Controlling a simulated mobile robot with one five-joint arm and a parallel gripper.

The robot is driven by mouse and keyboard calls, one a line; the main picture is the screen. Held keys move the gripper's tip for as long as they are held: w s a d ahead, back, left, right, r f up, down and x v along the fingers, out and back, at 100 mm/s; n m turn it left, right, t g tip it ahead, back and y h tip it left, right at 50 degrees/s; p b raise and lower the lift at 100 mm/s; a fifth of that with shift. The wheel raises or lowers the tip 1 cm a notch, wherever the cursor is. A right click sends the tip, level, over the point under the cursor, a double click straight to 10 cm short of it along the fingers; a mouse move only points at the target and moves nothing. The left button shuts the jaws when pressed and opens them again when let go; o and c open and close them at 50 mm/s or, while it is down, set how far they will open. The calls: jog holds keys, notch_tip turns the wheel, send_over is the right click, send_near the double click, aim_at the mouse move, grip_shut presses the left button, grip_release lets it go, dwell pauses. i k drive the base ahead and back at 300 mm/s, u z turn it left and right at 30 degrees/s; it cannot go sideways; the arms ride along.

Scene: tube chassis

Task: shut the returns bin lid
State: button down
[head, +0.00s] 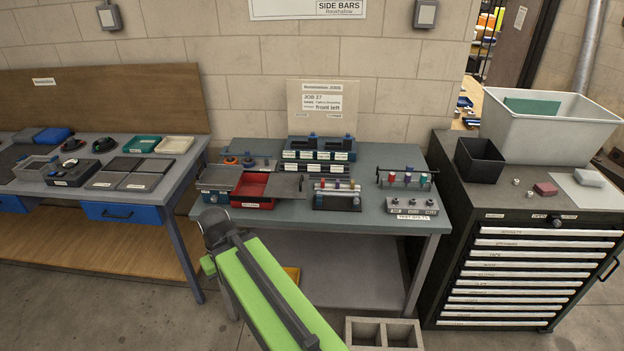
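A small open red bin (250,186) sits on the middle bench, toward its left front, with a pale label on its front that I cannot read. A flat grey panel (288,185) lies just to its right and looks like its lid, swung or slid clear; I cannot tell how it is joined. The red inside of the bin shows. I cannot confirm from the lettering that this is the returns bin. My green arm rises from the bottom of the head view, its dark joint just in front of the bench's left front. My gripper's fingers do not show.
The middle bench (370,218) also holds a blue-topped rack (320,148), a rack of coloured pieces (337,194) and a grey block (412,205). A drawer cabinet (540,275) stands right, a workbench (190,158) left.

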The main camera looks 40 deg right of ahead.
aim_at(291, 186)
jog(key=z, duration=0.05)
jog(key=i, duration=1)
jog(key=u, duration=0.05)
